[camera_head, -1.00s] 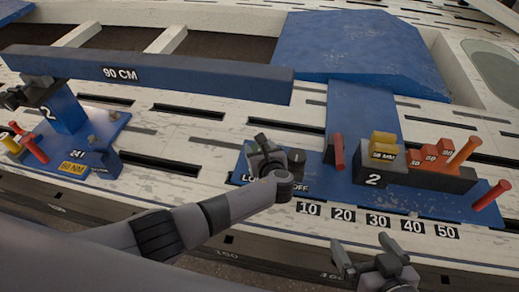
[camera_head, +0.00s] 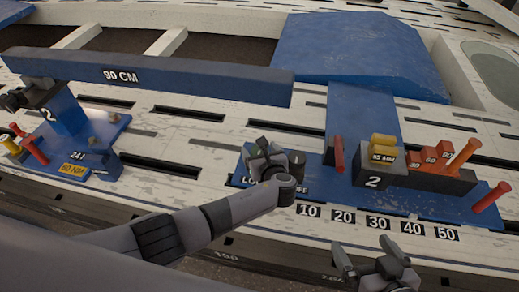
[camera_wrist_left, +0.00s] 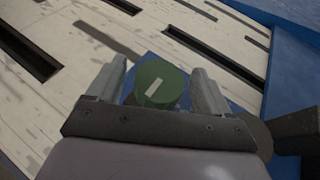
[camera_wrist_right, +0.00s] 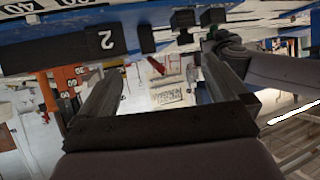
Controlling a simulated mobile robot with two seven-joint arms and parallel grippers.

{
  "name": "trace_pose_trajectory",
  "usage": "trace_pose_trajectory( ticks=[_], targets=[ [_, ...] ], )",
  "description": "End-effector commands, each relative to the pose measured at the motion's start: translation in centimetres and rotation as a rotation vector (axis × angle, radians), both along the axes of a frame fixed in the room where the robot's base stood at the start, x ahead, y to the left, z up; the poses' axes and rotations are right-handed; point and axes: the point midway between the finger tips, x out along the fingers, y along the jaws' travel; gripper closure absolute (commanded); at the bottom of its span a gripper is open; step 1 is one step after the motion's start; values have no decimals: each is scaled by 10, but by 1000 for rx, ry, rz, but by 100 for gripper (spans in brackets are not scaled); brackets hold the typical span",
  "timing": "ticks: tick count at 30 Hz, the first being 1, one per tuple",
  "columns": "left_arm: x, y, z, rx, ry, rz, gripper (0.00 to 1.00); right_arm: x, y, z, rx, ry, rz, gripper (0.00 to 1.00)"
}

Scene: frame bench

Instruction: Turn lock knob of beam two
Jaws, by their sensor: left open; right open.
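The green lock knob (camera_wrist_left: 160,85) has a white line on its top and sits between the two fingers of my left gripper in the left wrist view. The fingers are open on either side of it, and I cannot tell whether they touch it. In the head view, my left gripper (camera_head: 264,152) is over the left end of the right blue base (camera_head: 318,182), covering most of the knob and part of the "LOCK OFF" label (camera_head: 250,182). My right gripper (camera_head: 370,258) is open and empty in front of the bench edge.
A blue "90 CM" beam (camera_head: 190,82) spans the upper left above the bench. The right base carries a red peg (camera_head: 339,153), a dark block marked 2 (camera_head: 373,181) and yellow and orange-red pieces. Another blue base (camera_head: 90,150) stands left. Slotted bench surface lies between.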

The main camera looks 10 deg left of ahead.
Motion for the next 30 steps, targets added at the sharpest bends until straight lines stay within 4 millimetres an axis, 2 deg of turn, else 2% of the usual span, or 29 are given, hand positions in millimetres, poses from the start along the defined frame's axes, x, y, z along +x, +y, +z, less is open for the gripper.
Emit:
trace_pose_trajectory(
  ticks=[3, 12, 30],
  targets=[
    [-14, -7, 10, -2, 2, -2, 20, -1, -5, 7, -1, 11, -12, 0],
    [-48, -25, 24, -1, 3, 0, 20, -11, -23, -11, -15, 81, -53, 0],
    [-53, -28, 25, 0, 1, 0, 20, -13, -25, -16, -16, 89, -59, 0]
  ],
)
